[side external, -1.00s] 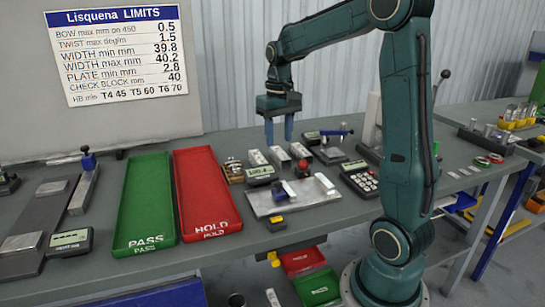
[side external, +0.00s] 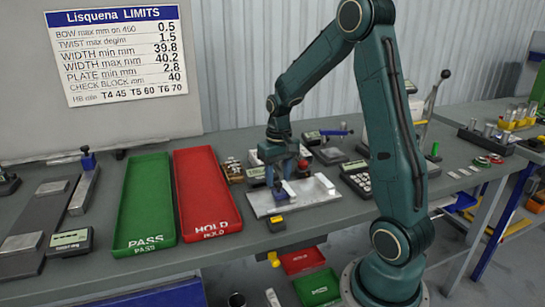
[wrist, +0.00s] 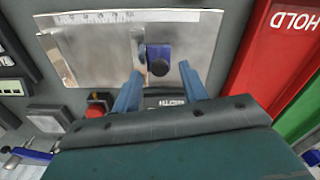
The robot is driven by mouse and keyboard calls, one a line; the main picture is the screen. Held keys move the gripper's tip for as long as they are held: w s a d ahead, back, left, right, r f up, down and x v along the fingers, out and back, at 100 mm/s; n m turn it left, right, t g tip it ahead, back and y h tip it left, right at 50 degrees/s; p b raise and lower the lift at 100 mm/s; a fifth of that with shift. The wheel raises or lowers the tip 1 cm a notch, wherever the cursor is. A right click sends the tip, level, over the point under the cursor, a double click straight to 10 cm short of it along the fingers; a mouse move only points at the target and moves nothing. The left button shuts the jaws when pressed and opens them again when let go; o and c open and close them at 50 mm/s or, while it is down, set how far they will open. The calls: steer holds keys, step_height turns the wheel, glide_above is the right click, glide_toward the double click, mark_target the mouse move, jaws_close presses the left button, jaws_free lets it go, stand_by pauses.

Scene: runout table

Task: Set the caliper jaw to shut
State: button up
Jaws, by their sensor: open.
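The caliper is a bright metal plate (side external: 262,206) on the bench, also seen in the wrist view (wrist: 100,72). Its sliding jaw is an upright steel piece (wrist: 138,50) with a blue block (wrist: 158,58) and a dark round knob on it. A fixed steel bar (wrist: 57,60) stands near the plate's other end, with a wide bare gap between it and the sliding jaw. My gripper (wrist: 160,86) is open and empty, its blue fingers apart beside the blue block and knob. In the side view my gripper (side external: 282,186) is low over the plate and partly hides the jaw.
A red knob (wrist: 97,106) and a small readout (wrist: 172,102) are close to my fingers. The red HOLD tray (side external: 205,190) and green PASS tray (side external: 146,200) lie to the left. A keypad (side external: 357,180) lies to the right, near my arm.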

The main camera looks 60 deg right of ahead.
steer(key=shift+f, duration=0.45)
jaws_close()
steer(key=shift+d, duration=0.1)
steer(key=s+d, duration=0.7)
steer(key=shift+s+d, duration=0.2)
steer(key=shift+s, duration=0.05)
